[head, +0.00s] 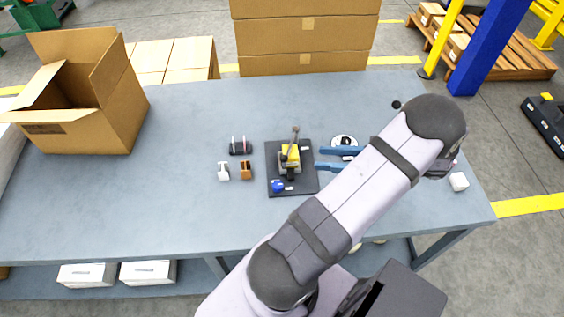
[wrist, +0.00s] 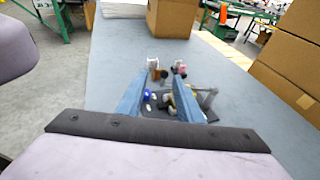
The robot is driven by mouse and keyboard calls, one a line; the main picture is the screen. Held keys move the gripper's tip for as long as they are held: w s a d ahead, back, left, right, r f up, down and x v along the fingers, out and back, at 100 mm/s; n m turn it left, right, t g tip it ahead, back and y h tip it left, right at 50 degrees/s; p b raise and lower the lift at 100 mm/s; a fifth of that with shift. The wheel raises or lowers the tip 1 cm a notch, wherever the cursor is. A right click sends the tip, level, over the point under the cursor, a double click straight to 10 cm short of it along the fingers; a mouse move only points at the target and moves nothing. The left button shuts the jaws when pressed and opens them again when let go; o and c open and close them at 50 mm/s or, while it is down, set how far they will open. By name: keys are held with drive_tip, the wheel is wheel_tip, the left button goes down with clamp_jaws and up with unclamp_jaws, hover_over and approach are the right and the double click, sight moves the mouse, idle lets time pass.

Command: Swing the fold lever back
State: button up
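The folder gluer (head: 290,160) is a small machine with a yellow part on a dark base plate (head: 306,184) in the middle of the table. Its fold lever (head: 295,134) appears as a thin upright piece at the back, with a brownish tip. A blue knob (head: 278,186) sits at the plate's front left. My gripper (head: 318,158) is to the right of the machine, its blue fingers apart, pointing left at it. In the wrist view, my gripper (wrist: 160,76) is open and empty, and the machine is partly hidden behind the right finger. I cannot see contact with the lever.
Small parts stand left of the plate: a dark roller piece (head: 240,147), a white piece (head: 223,171) and a brown piece (head: 246,170). A white disc (head: 344,141) lies behind my fingers. An open carton (head: 105,110) is at the table's left. The table's front is clear.

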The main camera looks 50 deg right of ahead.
drive_tip(key=shift+s+d+r, duration=0.1)
drive_tip(key=shift+s, duration=0.2)
